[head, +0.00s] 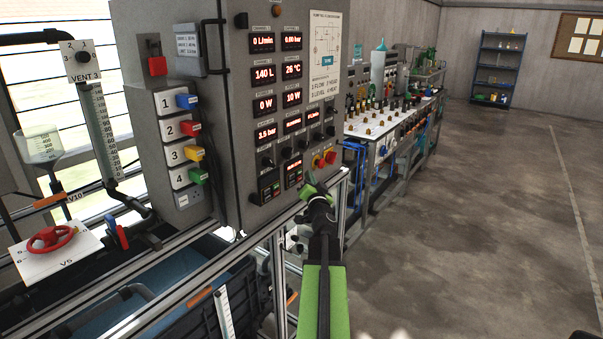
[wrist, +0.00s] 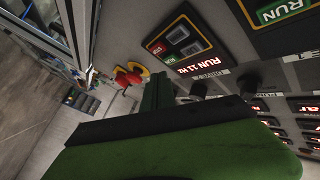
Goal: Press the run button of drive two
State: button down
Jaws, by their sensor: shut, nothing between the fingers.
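Two drive units sit low on the grey control panel (head: 243,120). The left drive (head: 268,186) has a dark face with a lit display. The right drive (head: 293,174) has a red-lit display, and its lower part is hidden behind my gripper. In the wrist view the drive nearer the mushroom button (wrist: 180,36) shows "RUN 11 Hz" and has small keys beside it. The other drive's green RUN key (wrist: 280,10) is cut by the top right edge.
Red and yellow mushroom buttons (head: 325,159) sit right of the drives. Black knobs (wrist: 248,84) stick out near the fingers. Metal frame rails (head: 200,275) run below the panel. A long bench (head: 385,125) stands behind; the floor (head: 480,210) at right is clear.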

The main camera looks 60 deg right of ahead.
jog(key=s, duration=0.4)
jog(key=shift+s, duration=0.25)
dwell(0.7)
